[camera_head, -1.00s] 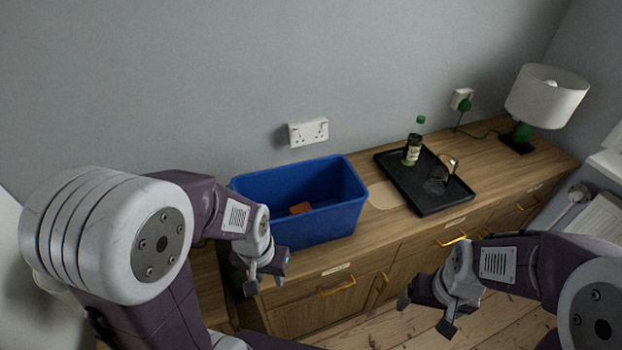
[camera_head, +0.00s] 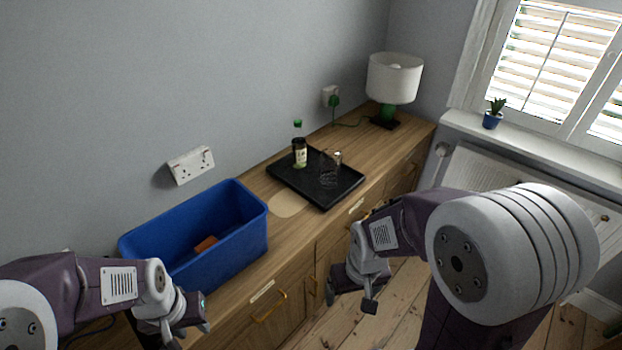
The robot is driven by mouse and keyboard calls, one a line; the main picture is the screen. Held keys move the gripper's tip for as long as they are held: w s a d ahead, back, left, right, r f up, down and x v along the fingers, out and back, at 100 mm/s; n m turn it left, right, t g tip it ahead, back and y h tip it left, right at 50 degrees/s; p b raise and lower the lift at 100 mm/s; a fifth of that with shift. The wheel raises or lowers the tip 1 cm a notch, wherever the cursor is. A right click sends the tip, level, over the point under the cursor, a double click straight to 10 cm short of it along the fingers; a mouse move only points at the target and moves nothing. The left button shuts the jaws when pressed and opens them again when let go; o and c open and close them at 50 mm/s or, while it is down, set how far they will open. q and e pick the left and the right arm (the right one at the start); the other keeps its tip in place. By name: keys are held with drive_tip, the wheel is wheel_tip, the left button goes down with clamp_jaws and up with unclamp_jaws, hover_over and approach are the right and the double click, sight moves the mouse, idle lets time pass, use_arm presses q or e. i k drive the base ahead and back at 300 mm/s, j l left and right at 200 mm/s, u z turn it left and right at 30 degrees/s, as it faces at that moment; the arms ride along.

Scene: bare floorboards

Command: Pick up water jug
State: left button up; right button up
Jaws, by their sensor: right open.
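A clear glass jug (camera_head: 330,169), likely the water jug, stands on the black tray (camera_head: 297,190) on the wooden sideboard (camera_head: 285,235). It is see-through and its outline is faint. My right gripper (camera_head: 351,301) is open and empty, in front of the sideboard and nearer to me than the tray, apart from the jug. My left gripper (camera_head: 188,333) is at the lower left, in front of the blue bin, far from the jug; its fingertips are too unclear to tell its state.
A green-capped bottle (camera_head: 299,150) stands on the tray just left of the jug. A blue bin (camera_head: 235,250) with an orange-brown item (camera_head: 206,243) inside is on the sideboard's left. A lamp (camera_head: 394,80) stands at the far end. A radiator (camera_head: 480,175) is under the window.

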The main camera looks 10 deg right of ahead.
sight(332, 167)
drive_tip(key=i+l+u, duration=0.1)
drive_tip(key=l, duration=0.3)
drive_tip(key=i+l+u, duration=0.15)
drive_tip(key=l, duration=0.25)
drive_tip(key=i+l+u, duration=0.1)
drive_tip(key=l, duration=0.35)
drive_tip(key=i+l+u, duration=0.1)
drive_tip(key=l, duration=0.3)
